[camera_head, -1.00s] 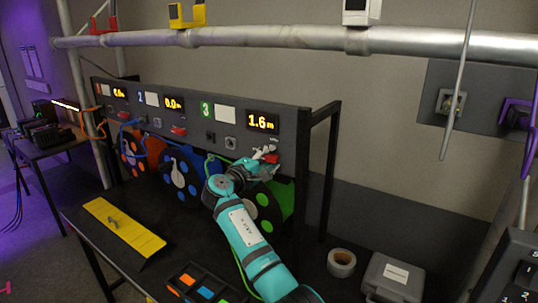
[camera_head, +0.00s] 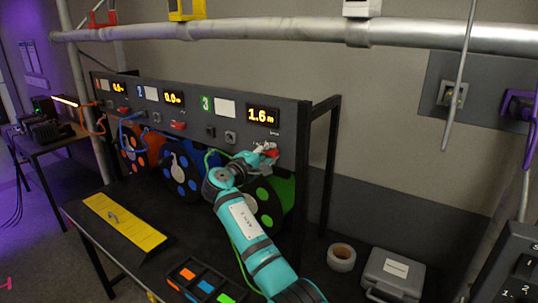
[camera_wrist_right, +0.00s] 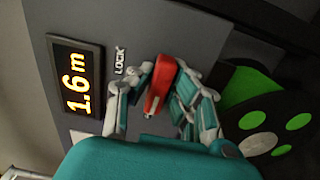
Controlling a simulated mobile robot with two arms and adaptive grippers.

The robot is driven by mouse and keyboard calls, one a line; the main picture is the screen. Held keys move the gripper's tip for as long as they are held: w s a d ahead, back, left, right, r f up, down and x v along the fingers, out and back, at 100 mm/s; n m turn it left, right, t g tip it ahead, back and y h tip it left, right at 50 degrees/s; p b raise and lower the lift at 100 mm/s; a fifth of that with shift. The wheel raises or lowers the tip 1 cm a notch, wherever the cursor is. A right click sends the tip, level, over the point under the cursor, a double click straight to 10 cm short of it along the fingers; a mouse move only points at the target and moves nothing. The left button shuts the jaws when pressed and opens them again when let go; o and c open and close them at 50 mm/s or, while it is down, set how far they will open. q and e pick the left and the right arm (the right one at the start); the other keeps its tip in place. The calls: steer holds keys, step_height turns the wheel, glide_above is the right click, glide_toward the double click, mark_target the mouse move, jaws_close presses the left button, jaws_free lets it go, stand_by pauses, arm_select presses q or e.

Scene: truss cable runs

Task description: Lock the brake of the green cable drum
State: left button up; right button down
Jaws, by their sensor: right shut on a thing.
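The green cable drum (camera_head: 281,196) sits at the right end of the drum rack, partly hidden by my right arm; its dark face with green dots also shows in the right wrist view (camera_wrist_right: 262,125). My right gripper (camera_head: 264,152) is at the panel above this drum. In the right wrist view its fingers (camera_wrist_right: 162,88) are shut on the red brake lever (camera_wrist_right: 158,86), beside the LOCK label (camera_wrist_right: 120,61). The panel's display (camera_head: 262,116) reads 1.6 m. My left gripper is not in view.
Blue (camera_head: 180,170) and orange (camera_head: 131,152) drums stand to the left under the same panel. A yellow plate (camera_head: 123,221) and a tray with coloured tiles (camera_head: 206,284) lie on the black bench. A tape roll (camera_head: 341,257) and grey case (camera_head: 394,274) are at right.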

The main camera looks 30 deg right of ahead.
steer(key=m+b, duration=0.2)
steer(key=b, duration=0.2)
steer(key=f+m+b, duration=0.1)
steer(key=m+b, duration=0.1)
steer(key=b, duration=0.2)
steer(key=shift+b, duration=0.4)
steer(key=m+b, duration=0.6)
steer(key=b, duration=0.2)
steer(key=shift+r+m, duration=0.1)
steer(key=shift+m, duration=0.2)
steer(key=m+b, duration=0.3)
steer(key=shift+r+m, duration=0.1)
steer(key=shift+m, duration=0.2)
steer(key=shift+r+m+b, duration=0.1)
steer(key=shift+m+b, duration=0.7)
steer(key=shift+m, duration=0.8)
steer(key=c, duration=1.2)
jaws_free()
steer(key=shift+r, duration=0.1)
steer(key=shift+c, duration=0.2)
steer(key=shift+a, duration=0.1)
